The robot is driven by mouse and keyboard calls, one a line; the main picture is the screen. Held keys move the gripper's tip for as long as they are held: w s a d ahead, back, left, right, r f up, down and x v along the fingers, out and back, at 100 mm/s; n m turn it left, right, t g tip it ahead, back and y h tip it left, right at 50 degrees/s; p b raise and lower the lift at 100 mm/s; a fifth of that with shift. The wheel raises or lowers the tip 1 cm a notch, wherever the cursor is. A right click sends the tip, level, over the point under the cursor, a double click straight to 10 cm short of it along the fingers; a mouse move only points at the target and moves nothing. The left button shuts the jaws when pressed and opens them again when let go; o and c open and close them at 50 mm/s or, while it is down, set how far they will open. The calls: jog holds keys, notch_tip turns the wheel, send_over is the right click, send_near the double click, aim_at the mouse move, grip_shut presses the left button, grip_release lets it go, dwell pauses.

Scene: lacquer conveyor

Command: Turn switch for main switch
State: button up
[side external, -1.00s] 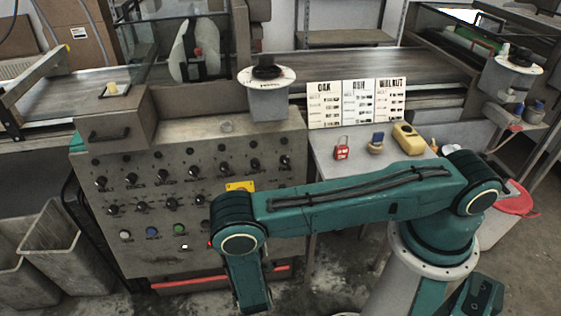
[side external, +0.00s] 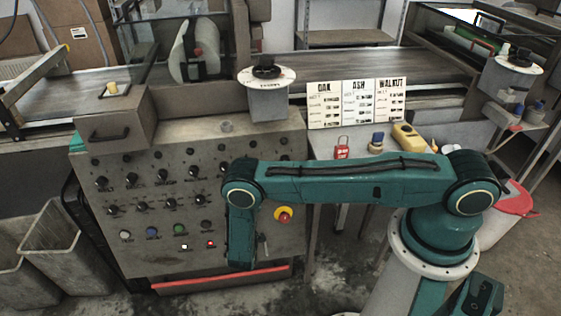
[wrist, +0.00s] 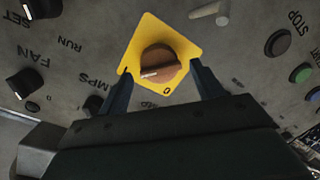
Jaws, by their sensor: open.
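The main switch (wrist: 160,62) is a red-brown rotary knob on a square yellow plate (wrist: 147,33) in the wrist view. A pale mark on the knob points to the lower left. An O shows at the plate's lower right corner. My gripper (wrist: 161,69) is open, with one dark finger on each side of the knob's near part. I cannot tell whether the fingers touch it. In the side view the switch and my fingertips are hidden behind my arm.
The grey control panel (side external: 120,255) carries rows of black knobs. A pale lever (wrist: 210,11) is close beyond the plate. A green button (wrist: 300,73) is at the right. A red-and-yellow round button (side external: 284,214) is beside my arm.

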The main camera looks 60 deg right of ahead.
jog(key=shift+w+d+f, duration=0.1)
jog(key=shift+w+d, duration=0.2)
jog(key=c, duration=0.9)
